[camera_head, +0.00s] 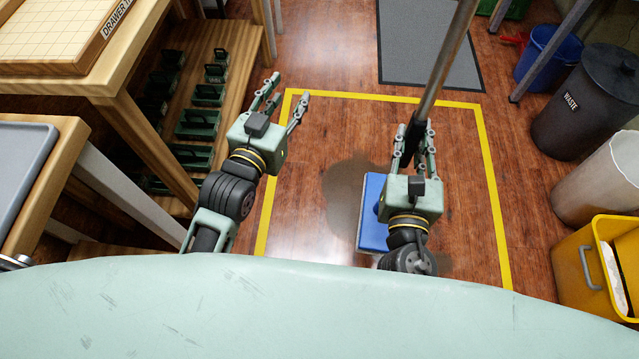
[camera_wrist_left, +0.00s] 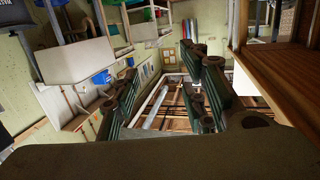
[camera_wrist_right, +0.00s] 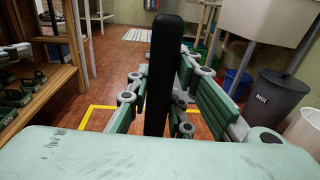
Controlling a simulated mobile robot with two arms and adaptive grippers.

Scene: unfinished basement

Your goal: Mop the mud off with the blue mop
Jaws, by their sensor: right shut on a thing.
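The blue mop shows its flat blue head (camera_head: 372,228) on the floor, partly hidden behind my right gripper. Its handle (camera_head: 448,62) rises tilted up to the right. My right gripper (camera_head: 415,138) is shut on the black grip of the handle, which also stands between the fingers in the right wrist view (camera_wrist_right: 163,75). A dull brownish patch (camera_head: 345,195), which may be the mud, lies on the floor just left of the mop head; I cannot tell it surely from shadow. My left gripper (camera_head: 288,97) is open and empty, left of the patch.
Yellow tape (camera_head: 490,180) frames the wooden floor area. A grey mat (camera_head: 400,45) lies beyond it. At right stand a blue bucket (camera_head: 545,55), a black waste bin (camera_head: 590,100), a white bin (camera_head: 605,180) and a yellow container (camera_head: 590,265). Wooden shelving (camera_head: 225,65) is at left.

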